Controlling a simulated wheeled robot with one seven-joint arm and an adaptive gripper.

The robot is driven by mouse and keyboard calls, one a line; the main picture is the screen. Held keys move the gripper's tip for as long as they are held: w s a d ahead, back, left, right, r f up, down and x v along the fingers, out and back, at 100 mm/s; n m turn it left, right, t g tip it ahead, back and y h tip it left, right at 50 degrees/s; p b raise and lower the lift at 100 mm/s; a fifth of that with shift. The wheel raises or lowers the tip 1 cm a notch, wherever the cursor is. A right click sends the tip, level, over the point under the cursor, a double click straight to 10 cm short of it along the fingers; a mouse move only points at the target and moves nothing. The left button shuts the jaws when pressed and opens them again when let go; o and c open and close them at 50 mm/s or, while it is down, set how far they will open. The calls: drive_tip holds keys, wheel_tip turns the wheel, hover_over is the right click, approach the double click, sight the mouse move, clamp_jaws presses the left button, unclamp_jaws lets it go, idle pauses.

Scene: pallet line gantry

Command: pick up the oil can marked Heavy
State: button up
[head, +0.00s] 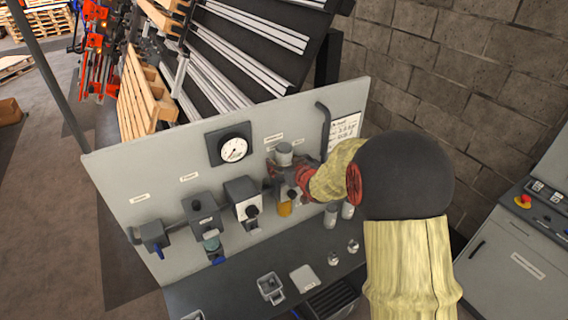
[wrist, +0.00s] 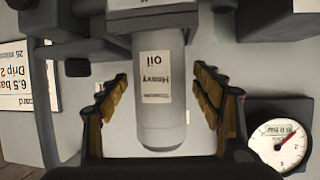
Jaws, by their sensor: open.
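The label shows "oil" and a word that looks like "Heavy". Gaps show between the can and both fingers. In the head view my gripper (head: 288,178) is at the panel, around a grey cylinder (head: 284,151) above an amber bowl (head: 285,208). What supports the can is unclear. Two similar grey containers (head: 331,214) stand at the back of the bench; their labels are too small to read.
A pressure gauge (head: 233,149) and several valve units (head: 202,214) are on the panel (head: 110,183) to the left. A dark pipe (head: 324,125) and a card (head: 344,130) are close right. Small jars (head: 334,258) and trays (head: 271,287) stand on the bench (head: 235,290).

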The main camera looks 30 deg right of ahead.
drive_tip(key=shift+c, duration=0.8)
drive_tip(key=c, duration=1.3)
drive_tip(key=shift+r, duration=0.1)
drive_tip(key=shift+c, duration=0.9)
